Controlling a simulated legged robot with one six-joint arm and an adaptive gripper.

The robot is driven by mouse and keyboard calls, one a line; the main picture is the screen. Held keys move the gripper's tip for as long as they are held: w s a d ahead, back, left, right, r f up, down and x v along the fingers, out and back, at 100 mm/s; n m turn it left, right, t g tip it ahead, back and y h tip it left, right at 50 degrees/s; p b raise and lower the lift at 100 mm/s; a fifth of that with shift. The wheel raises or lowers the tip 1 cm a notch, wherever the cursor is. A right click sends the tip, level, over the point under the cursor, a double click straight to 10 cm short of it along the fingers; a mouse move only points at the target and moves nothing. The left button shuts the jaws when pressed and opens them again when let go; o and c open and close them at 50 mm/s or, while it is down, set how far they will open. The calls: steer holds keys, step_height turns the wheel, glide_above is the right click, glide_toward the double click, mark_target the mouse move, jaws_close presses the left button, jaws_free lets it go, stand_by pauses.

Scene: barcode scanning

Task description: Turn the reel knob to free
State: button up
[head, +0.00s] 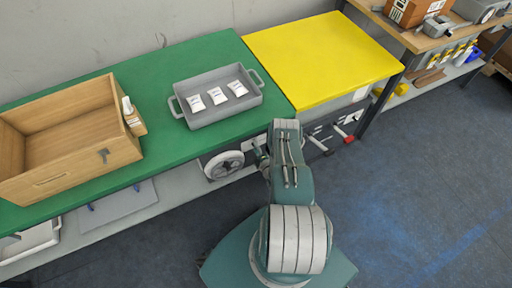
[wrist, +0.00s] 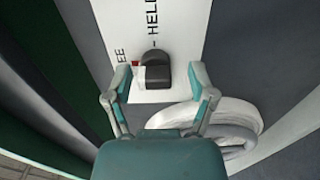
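The knob (wrist: 153,74) is dark and rounded, set on a white label plate (wrist: 180,30) in the wrist view. The plate carries sideways lettering, "EE" on the left and what looks like "HELL" or "HELD" above the knob. A small red mark (wrist: 135,63) shows at the knob's upper left. My gripper (wrist: 158,72) is open, one finger on each side of the knob, with visible gaps; whether the tips reach its depth I cannot tell. The white round reel (head: 224,165) hangs under the green bench; it also shows in the wrist view (wrist: 235,125). In the head view my arm hides the knob.
The green bench top (head: 160,65) bears a wooden box (head: 70,175) and a grey tray (head: 225,115) with several white packets. A yellow bench top (head: 325,60) adjoins it. A red-handled tool (head: 343,133) sticks out below. The floor (head: 420,190) at right is clear.

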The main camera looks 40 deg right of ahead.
steer(key=v, duration=1.2)
stand_by(0.5)
